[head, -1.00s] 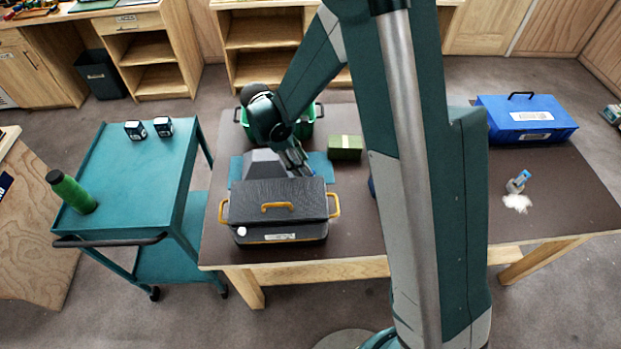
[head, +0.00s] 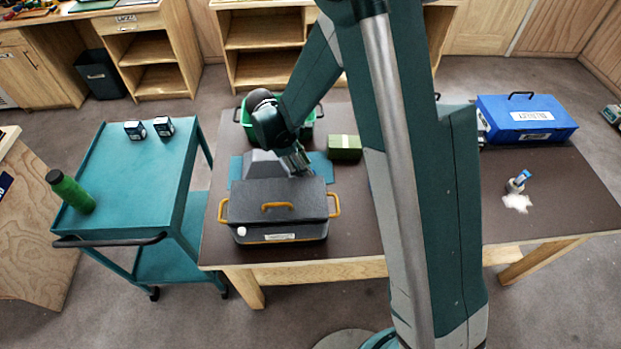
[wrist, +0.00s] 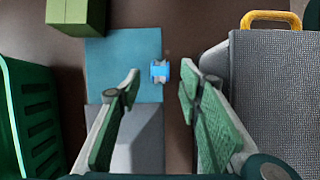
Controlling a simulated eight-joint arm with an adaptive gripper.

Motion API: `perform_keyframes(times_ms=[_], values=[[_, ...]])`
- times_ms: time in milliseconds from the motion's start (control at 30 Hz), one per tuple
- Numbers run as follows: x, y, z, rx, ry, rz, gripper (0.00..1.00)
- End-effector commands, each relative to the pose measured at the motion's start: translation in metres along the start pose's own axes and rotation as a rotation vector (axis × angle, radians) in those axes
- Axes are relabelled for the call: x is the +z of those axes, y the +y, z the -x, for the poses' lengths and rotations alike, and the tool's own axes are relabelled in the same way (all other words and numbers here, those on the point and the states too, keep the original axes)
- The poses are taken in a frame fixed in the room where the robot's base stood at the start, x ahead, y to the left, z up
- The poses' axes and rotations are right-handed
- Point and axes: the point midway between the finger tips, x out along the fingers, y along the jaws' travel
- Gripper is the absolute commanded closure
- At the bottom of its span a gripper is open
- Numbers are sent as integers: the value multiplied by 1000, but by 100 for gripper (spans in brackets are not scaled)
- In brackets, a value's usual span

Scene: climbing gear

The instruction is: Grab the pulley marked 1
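A small light-blue and silver piece that looks like a pulley (wrist: 160,72) lies at the edge of the teal mat (wrist: 112,62) in the wrist view. No mark on it is readable. My gripper (wrist: 159,82) is open above it, with the piece between and beyond the two green-padded fingertips, touching neither. In the head view my gripper (head: 299,163) points down behind the dark lidded box (head: 285,190), and the piece there is hidden.
The dark box with yellow handles stands close beside my gripper. A green crate (head: 307,128) and a green block (head: 344,147) are nearby. At the right are a blue case (head: 525,118) and a small blue-and-white item (head: 517,184) by white powder. A teal cart (head: 120,185) stands left.

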Motion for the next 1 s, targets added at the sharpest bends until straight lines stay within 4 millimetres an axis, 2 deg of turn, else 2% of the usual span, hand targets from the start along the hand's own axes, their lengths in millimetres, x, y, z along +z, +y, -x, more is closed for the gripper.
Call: perform_keyframes(times_ms=[167,600,1000], values=[[0,0,-6,0,0,0,64],[1,0,-48,0,0,0,64],[1,-1,-52,0,0,0,64]])
